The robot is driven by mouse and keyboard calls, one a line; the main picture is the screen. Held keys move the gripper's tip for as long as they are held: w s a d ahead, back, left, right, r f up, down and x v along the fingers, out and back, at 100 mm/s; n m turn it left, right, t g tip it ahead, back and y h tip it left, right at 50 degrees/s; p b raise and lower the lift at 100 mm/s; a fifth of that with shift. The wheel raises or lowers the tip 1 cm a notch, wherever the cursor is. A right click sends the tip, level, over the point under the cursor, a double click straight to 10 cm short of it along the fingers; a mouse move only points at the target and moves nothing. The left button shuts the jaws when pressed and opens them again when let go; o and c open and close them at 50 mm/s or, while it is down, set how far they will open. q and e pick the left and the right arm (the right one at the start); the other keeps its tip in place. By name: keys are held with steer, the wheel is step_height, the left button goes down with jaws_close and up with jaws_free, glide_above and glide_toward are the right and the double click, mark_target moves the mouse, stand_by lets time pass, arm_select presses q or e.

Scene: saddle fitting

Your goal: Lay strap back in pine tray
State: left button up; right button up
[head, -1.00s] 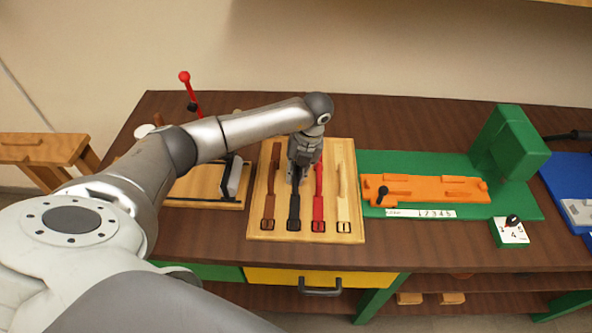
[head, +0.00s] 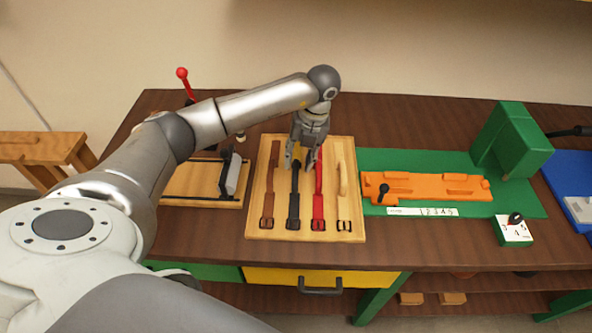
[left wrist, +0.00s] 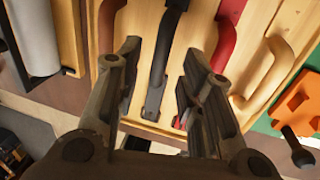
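The pine tray (head: 261,230) lies on the bench and holds several straps side by side: brown (head: 270,190), black (head: 294,200), red (head: 318,195) and pale tan (head: 342,180). Each ends in a buckle at the near side. The task does not say which strap it means. My left gripper (head: 302,162) is open and empty, just above the far half of the black strap. In the left wrist view the black strap (left wrist: 161,60) lies between the spread fingers (left wrist: 162,62), apart from both. My right gripper is not in view.
Left of the tray is a wooden board with a grey roller (head: 234,175) and a red-knobbed lever (head: 183,75). The bench's front strip is clear.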

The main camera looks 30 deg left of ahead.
arm_select(q)
steer(key=b+v, duration=0.1)
steer(key=v, duration=0.5)
steer(key=shift+r, duration=0.4)
steer(key=shift+d+f, duration=0.1)
